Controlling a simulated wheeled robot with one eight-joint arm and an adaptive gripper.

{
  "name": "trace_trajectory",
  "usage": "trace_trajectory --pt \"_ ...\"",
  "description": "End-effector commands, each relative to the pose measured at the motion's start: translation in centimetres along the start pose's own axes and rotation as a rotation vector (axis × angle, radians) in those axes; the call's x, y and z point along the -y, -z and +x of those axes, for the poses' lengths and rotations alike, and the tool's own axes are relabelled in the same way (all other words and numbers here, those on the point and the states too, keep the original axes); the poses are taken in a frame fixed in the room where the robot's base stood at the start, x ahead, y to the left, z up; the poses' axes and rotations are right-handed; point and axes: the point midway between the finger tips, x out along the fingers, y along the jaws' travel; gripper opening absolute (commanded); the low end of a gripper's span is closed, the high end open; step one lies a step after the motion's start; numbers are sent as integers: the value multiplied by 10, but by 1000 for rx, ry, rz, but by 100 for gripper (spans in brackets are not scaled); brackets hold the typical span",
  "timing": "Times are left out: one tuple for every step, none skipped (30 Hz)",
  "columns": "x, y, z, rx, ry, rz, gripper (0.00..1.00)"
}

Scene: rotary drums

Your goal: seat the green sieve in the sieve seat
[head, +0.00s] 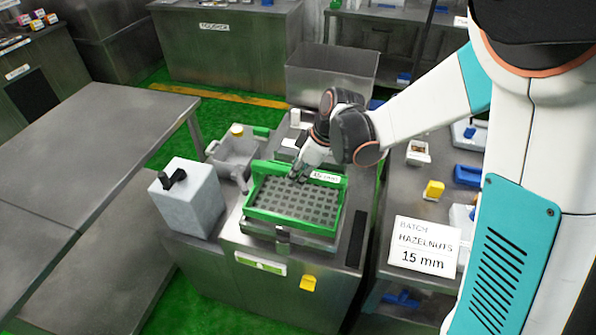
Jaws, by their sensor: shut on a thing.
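The green sieve (329,219) is a rectangular green frame around a grey perforated plate, with a white label on its far rim. It is above the square metal top of a steel machine (283,238), which looks like the sieve seat. The sieve looks roughly level; I cannot tell whether it rests in the seat or sits just above it. My gripper (299,174) comes down at the sieve's far side and is shut on its far rim, near the label. The fingertips are partly hidden by the wrist.
A grey box with a black handle (187,198) stands left of the sieve. A metal hopper (236,152) is behind it. A white sign reading "BATCH HAZELNUTS 15 mm" (424,246) stands at the right, near a bench with yellow and blue items. An empty steel table (70,160) is at the left.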

Motion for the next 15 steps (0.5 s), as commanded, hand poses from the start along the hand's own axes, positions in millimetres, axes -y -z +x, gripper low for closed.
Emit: trace_trajectory --pt "0 -2 6 -1 0 0 0" --pt "0 -3 7 -1 0 0 0" --pt "0 -4 9 -1 0 0 0" --pt "0 -4 10 -1 0 0 0" --pt "0 -4 10 -1 0 0 0" --pt "0 -4 11 -1 0 0 0" --pt "0 -5 12 -1 0 0 0" --pt "0 -5 12 -1 0 0 0" --pt "0 -5 12 -1 0 0 0" --pt "0 -5 12 -1 0 0 0" --pt "0 -5 11 -1 0 0 0" --pt "0 -5 11 -1 0 0 0" --pt "0 -5 11 -1 0 0 0" --pt "0 -5 11 0 0 0 0" --pt "0 -5 11 0 0 0 0"
